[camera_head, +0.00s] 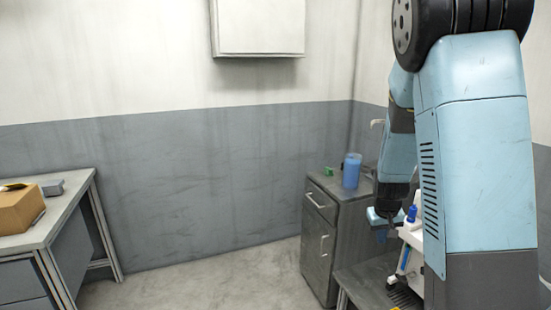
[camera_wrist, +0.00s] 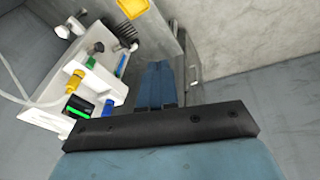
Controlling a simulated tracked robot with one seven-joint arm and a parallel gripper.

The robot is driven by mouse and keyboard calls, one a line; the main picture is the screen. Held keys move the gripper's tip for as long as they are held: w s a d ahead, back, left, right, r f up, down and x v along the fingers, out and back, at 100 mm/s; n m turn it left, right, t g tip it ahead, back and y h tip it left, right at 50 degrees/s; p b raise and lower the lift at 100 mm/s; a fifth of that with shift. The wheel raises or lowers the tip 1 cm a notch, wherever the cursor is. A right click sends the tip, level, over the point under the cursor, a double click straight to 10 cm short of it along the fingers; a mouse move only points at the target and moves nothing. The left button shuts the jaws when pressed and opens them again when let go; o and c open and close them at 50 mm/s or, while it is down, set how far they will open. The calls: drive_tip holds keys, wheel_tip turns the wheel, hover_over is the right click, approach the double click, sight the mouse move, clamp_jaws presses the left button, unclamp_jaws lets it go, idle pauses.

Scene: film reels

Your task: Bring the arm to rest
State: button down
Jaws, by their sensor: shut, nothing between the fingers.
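My arm (camera_head: 475,160) stands large at the right of the head view, light blue and black. It is bent, with its forearm hanging down. My gripper (camera_head: 382,232) is at its lower end, partly hidden behind the arm and small in that view. In the wrist view my gripper (camera_wrist: 156,88) shows its two blue fingers close together, shut and empty. The fingers are beside a white rack and touch nothing that I can make out.
The white rack (camera_wrist: 92,110) holds several coloured items. A grey cabinet (camera_head: 335,215) carries a blue cup (camera_head: 351,170) and a small green item (camera_head: 329,171). A workbench (camera_head: 60,212) with a cardboard box (camera_head: 18,210) stands at left. The floor between is clear.

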drive_tip(key=s+a+r+t, duration=0.1)
drive_tip(key=s+a+r, duration=0.3)
drive_tip(key=s+r, duration=0.8)
drive_tip(key=s+a+r+t+y, duration=0.1)
drive_tip(key=s+a+r, duration=0.3)
drive_tip(key=s+r, duration=0.8)
drive_tip(key=shift+s+a+r+t+y, duration=0.2)
drive_tip(key=shift+s+a+t+y, duration=0.15)
drive_tip(key=shift+s, duration=0.45)
